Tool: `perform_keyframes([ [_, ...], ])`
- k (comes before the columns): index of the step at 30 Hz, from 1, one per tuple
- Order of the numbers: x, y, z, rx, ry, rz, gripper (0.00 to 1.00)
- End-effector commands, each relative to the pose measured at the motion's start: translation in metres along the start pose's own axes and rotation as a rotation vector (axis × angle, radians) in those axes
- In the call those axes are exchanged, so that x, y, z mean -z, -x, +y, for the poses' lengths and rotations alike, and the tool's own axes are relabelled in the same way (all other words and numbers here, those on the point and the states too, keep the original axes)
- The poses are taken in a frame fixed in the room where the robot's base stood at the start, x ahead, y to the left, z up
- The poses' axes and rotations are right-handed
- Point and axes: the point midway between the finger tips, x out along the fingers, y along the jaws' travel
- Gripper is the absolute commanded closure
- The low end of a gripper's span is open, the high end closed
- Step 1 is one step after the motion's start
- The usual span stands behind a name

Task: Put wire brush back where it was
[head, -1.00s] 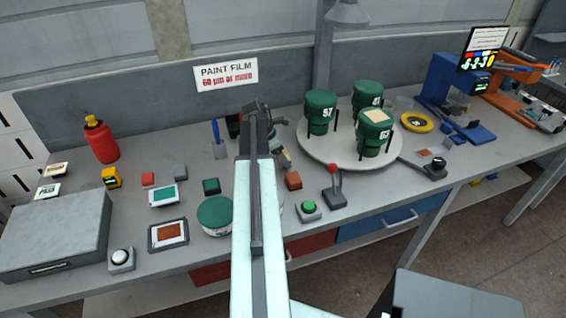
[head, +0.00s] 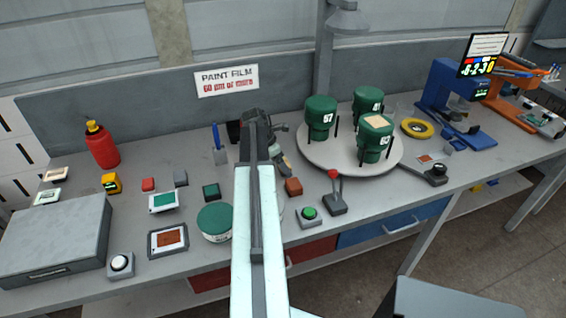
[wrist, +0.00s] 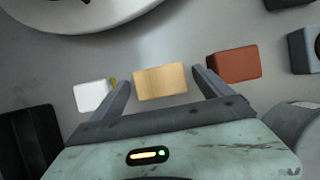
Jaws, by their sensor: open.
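My gripper (head: 284,168) is low over the bench, left of the white turntable. In the wrist view its two fingers (wrist: 163,84) are open, with a tan block (wrist: 160,82) between and just beyond them, apart from both. The tan block may be the wire brush, but I see no bristles and cannot tell. A blue-handled tool (head: 218,143) stands upright at the back of the bench, left of my arm; its lower end is too small to identify. My arm hides part of the bench behind it.
A red-brown block (wrist: 233,65) lies right of the fingers in the wrist view, a white block (wrist: 93,95) left. The turntable (head: 315,155) carries green cans. A red-knobbed lever (head: 334,195) and a green button (head: 309,214) stand near the front edge.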

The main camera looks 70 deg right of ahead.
Motion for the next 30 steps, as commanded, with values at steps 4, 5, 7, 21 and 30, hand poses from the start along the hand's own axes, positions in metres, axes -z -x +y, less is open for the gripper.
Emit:
perform_keyframes([
  [4,-0.004,0.034,-0.001,0.000,0.002,0.000,0.10],
  [5,-0.005,0.041,-0.001,0.000,0.002,0.000,0.10],
  [7,-0.005,0.059,-0.001,0.000,0.001,0.000,0.10],
  [21,-0.001,0.114,0.000,0.000,-0.001,0.000,0.10],
  [30,0.035,0.127,0.001,-0.019,-0.026,0.019,0.10],
])
